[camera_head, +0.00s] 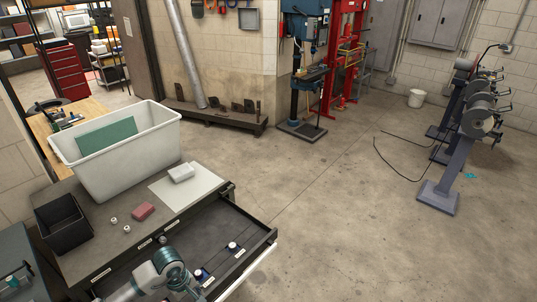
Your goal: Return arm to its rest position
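A white and teal jointed arm section (160,278), part of my own arm, rises from the bottom edge over the near end of an open drawer (262,238). I cannot tell which of my arms it belongs to. No gripper fingers show in the head view, so neither gripper's opening can be seen. The drawer belongs to a dark cabinet (85,262) and holds a few small items with white caps (232,245) and dark blue parts. My arm hides part of the drawer's near side.
On the cabinet top stand a white bin (130,165) with a green panel inside, a black open box (63,225), a red block (143,211), a white block (181,173) on a pale sheet, and two small white pieces (113,220). Open floor lies right; a grinder stand (440,195) is beyond.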

